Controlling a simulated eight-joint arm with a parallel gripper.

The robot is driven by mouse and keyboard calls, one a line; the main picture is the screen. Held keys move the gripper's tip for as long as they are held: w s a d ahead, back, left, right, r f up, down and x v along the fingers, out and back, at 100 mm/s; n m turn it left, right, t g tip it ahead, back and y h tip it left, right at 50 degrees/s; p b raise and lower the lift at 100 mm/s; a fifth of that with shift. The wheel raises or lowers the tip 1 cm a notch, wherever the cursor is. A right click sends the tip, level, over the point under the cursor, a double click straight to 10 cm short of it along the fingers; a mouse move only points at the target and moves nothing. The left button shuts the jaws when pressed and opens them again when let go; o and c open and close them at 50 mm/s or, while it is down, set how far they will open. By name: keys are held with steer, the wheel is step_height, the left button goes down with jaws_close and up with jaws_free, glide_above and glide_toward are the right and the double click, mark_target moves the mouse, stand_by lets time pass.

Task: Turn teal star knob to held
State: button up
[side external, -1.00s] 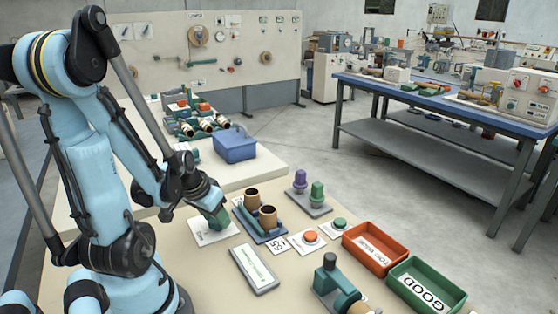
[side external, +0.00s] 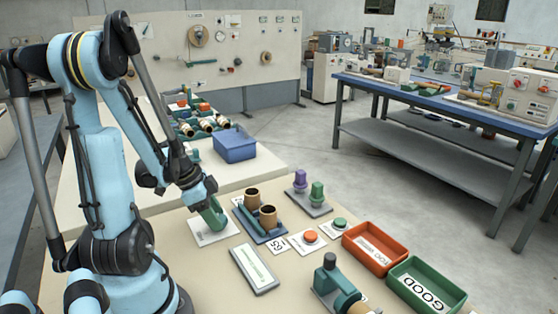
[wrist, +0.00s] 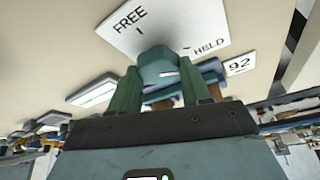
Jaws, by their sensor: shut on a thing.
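The teal star knob (wrist: 158,62) shows in the wrist view between the green fingers of my gripper (wrist: 161,84), which is shut on it. The knob sits on a white plate (wrist: 190,22) lettered FREE on the left and HELD on the right. A short white mark shows on the knob's lower side, nearer the HELD side; its exact setting is hard to tell. In the side external view, my gripper (side external: 213,216) reaches down at a tilt onto the white plate (side external: 211,236), and its fingers mostly hide the knob.
Just right of the plate stands a blue holder with two brown tubes (side external: 268,214). Purple and green pegs (side external: 317,192), an orange button (side external: 310,237), a green button (side external: 340,223), an orange tray (side external: 376,265) and a green tray (side external: 455,296) lie further right. A white-faced panel (side external: 254,268) lies in front.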

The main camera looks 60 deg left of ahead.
steer(key=shift+m, duration=0.6)
steer(key=o, duration=1.1)
steer(key=shift+c, duration=0.2)
steer(key=shift+s+a+r, duration=0.15)
steer(key=shift+a+r, duration=0.05)
steer(key=shift+r, duration=0.3)
step_height(320, 180, up, 9)
steer(key=shift+s+a, duration=0.15)
steer(key=shift+s, duration=0.15)
steer(key=shift+f, duration=0.1)
